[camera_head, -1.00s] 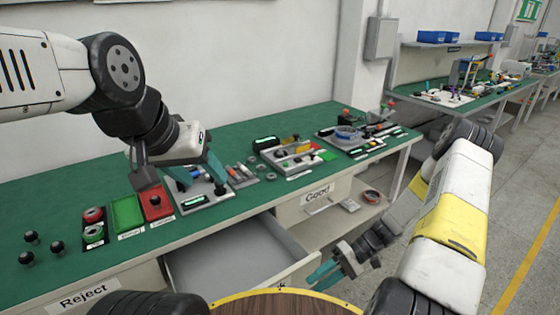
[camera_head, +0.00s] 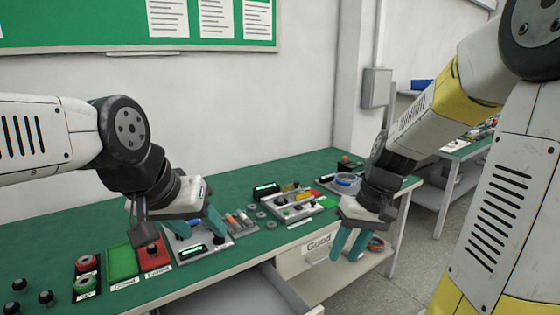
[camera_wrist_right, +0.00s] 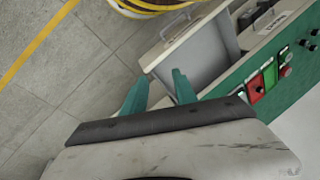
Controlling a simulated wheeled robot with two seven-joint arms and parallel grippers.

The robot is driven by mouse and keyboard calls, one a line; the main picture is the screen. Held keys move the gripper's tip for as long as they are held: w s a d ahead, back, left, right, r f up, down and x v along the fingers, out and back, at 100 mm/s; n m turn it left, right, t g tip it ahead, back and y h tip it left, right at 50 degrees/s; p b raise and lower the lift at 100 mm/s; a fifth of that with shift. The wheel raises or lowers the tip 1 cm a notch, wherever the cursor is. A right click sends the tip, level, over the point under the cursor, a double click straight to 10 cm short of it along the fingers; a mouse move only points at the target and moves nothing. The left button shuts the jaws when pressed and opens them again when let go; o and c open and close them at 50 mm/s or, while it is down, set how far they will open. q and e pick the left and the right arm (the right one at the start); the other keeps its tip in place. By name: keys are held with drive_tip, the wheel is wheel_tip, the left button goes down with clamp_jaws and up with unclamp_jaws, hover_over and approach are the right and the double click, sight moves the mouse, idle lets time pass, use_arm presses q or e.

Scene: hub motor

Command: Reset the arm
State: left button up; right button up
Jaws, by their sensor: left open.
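My left gripper (camera_head: 200,230) has teal fingers spread apart and points down over a grey device panel on the green bench (camera_head: 60,240). Whether a finger touches the panel is unclear. My right gripper (camera_head: 346,250) hangs fingers-down in front of the bench's right part, near the "Good" label (camera_head: 318,244). In the right wrist view its two teal fingers (camera_wrist_right: 160,88) are apart with nothing between them, above the floor beside an open drawer (camera_wrist_right: 195,50).
The open drawer (camera_head: 245,298) juts out below the bench front. Red and green buttons (camera_head: 86,275) and coloured plates stand at the bench's left. A tool panel (camera_head: 292,205) sits further right. Open floor lies right.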

drive_tip(key=s+r+m+t+h, duration=0.1)
drive_tip(key=s+r+t, duration=0.5)
drive_tip(key=r, duration=0.6)
drive_tip(key=shift+s+a, duration=0.35)
drive_tip(key=shift+s, duration=0.75)
